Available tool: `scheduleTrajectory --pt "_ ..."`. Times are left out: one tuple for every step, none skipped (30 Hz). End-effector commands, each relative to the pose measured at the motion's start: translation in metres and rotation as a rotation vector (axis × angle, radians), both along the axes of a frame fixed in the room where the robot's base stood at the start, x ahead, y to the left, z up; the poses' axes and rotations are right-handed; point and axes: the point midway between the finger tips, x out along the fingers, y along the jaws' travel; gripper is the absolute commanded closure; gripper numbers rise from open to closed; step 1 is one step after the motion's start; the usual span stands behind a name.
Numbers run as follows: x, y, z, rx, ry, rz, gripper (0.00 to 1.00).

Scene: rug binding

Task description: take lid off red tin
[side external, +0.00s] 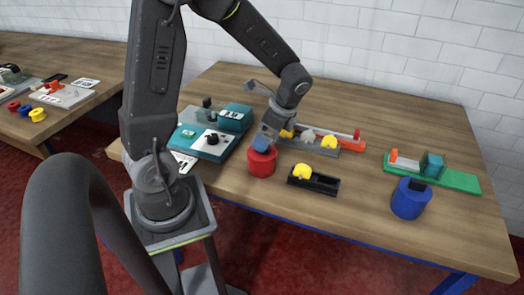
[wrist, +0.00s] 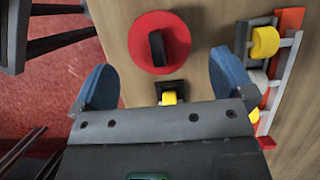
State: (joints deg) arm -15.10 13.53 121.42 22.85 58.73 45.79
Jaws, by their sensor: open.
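The red tin (side external: 262,162) stands upright on the wooden table in the side view, directly under my gripper (side external: 264,141). In the wrist view its round red lid (wrist: 176,30) is seen from above, with a black bar handle (wrist: 156,48) across it. My gripper (wrist: 160,90) is open, with its two blue fingers apart and nothing between them. In the wrist view the lid lies ahead of the fingertips, roughly centred between them. In the side view the blue fingers overlap the tin's top, so the handle is hidden there and contact cannot be told.
A black holder with a yellow part (side external: 303,172) stands just right of the tin. A grey rack with yellow pieces (side external: 318,146) lies behind it. A teal machine (side external: 206,143) is at left.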

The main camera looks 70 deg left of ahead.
Motion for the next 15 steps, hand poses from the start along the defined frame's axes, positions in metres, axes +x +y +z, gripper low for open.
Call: scheduleTrajectory --pt "-0.003 0.000 -0.006 -0.001 0.006 0.001 0.00" --pt "-0.004 0.001 -0.010 -0.002 0.007 0.000 0.00" --pt "-0.006 0.001 -0.016 -0.002 0.007 0.000 0.00" --pt "-0.007 0.002 -0.021 -0.002 0.006 0.001 0.00" --pt "-0.008 0.002 -0.025 -0.002 0.007 0.000 0.00" --pt "-0.010 0.003 -0.031 -0.002 0.007 0.000 0.00" --pt "-0.011 0.005 -0.034 -0.001 0.006 0.001 0.00" --pt "-0.011 0.006 -0.038 -0.002 0.005 0.002 0.00" --pt "-0.012 0.007 -0.041 -0.002 0.005 0.002 0.00" --pt "-0.013 0.007 -0.043 -0.001 0.004 0.002 0.00" --pt "-0.013 0.008 -0.044 -0.001 0.003 0.001 0.00" --pt "-0.014 0.008 -0.046 -0.001 0.002 0.001 0.00" --pt "-0.014 0.008 -0.046 -0.001 0.001 0.001 0.00" --pt "-0.014 0.008 -0.046 -0.001 0.001 0.000 0.00" --pt "-0.014 0.008 -0.046 -0.001 0.001 0.000 0.00"
